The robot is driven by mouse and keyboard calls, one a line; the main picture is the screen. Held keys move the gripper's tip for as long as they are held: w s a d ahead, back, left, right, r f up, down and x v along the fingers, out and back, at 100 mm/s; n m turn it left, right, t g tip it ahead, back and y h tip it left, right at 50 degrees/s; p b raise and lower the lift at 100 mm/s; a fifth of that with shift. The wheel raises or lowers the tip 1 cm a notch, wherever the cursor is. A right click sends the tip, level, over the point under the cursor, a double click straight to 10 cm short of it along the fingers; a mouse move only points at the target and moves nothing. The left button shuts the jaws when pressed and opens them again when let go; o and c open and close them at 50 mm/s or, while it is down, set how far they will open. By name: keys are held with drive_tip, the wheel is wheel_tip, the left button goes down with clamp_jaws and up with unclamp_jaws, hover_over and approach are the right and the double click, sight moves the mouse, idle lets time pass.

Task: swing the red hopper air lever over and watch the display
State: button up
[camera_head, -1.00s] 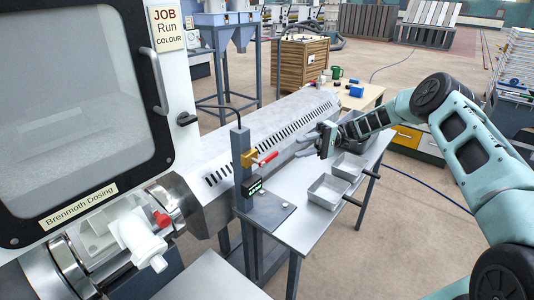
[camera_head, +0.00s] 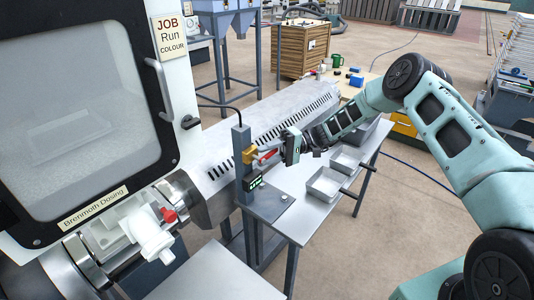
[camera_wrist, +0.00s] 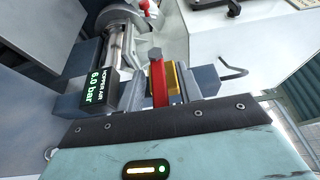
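The red hopper air lever (camera_head: 268,155) sticks out from a brass-yellow valve (camera_head: 250,154) on a grey post. In the wrist view the red lever (camera_wrist: 158,84) stands in front of the yellow valve body (camera_wrist: 174,80). My gripper (camera_head: 272,152) is at the lever, its fingers on either side of it. In the wrist view the fingers (camera_wrist: 170,84) look apart, with the lever between them; I cannot tell whether either touches it. The display (camera_head: 252,183) is below the valve. In the wrist view the display (camera_wrist: 97,88) reads "HOPPER AIR 6.0 bar" in green.
The post stands on a grey table (camera_head: 296,226) holding two metal trays (camera_head: 327,186). The slotted extruder housing (camera_head: 222,160) runs behind it. A machine with a large window (camera_head: 80,110) and a white fitting with a red part (camera_head: 168,214) are at left.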

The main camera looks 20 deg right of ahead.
clamp_jaws()
drive_tip(key=shift+r+h, duration=0.1)
drive_tip(key=shift+h, duration=0.3)
drive_tip(key=shift+s+a+r+n+t+h+b, duration=0.3)
drive_tip(key=shift+a+r+n+t+h+b, duration=0.65)
drive_tip(key=shift+h, duration=1.4)
drive_tip(key=shift+s+d+n+t+h+b, duration=0.1)
drive_tip(key=shift+s+n+t+h+b, duration=0.35)
drive_tip(key=shift+t+h+b, duration=1.45)
drive_tip(key=shift+s+a+r+n+t+h+b, duration=0.1)
drive_tip(key=shift+a+r+n+t+h+b, duration=0.7)
drive_tip(key=shift+h, duration=1.95)
drive_tip(key=shift+d+f, duration=0.35)
unclamp_jaws()
drive_tip(key=shift+h, duration=0.3)
